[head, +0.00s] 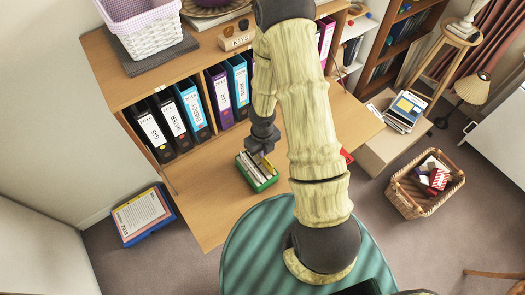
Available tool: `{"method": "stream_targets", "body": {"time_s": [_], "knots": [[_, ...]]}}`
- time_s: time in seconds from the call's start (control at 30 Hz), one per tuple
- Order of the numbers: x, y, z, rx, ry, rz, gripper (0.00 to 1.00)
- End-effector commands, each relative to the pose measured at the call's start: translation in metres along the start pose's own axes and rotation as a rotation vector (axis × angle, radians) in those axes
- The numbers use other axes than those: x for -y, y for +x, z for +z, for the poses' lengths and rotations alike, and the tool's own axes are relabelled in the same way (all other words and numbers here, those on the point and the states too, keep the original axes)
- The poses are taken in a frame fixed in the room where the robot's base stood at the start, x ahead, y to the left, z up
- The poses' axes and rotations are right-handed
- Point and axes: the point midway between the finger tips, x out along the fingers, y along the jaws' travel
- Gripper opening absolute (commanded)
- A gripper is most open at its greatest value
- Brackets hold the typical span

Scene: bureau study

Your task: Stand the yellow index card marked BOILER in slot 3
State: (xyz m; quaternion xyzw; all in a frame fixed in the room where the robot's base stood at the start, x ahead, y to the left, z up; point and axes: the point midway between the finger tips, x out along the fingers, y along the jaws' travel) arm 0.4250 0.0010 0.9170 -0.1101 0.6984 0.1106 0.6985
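A small green card box (262,184) stands on the wooden desk surface, with several pale upright cards or dividers in it. A thin yellow edge (268,166) shows at the box's far right side, just under my gripper; it may be the yellow card, but no lettering can be read. My dark gripper (261,157) points down right over the back of the box. Its fingertips are small and partly merge with the cards, so I cannot tell if they are open or shut on the yellow piece. Slot numbers cannot be read.
Ring binders (190,108) stand in the shelf behind the desk (206,202). A wooden KEYS holder (237,38) and a white basket (150,35) sit on top. The desk left of the box is clear. A wicker basket (405,203) stands on the floor at right.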

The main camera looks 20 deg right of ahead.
Motion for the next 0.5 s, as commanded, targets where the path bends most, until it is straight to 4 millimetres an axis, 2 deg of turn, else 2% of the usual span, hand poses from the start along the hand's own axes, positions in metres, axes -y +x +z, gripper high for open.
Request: {"method": "stream_targets", "body": {"time_s": [0.5], "knots": [[0.0000,0.0070,0.0000,0.000,0.000,0.000,0.00]]}}
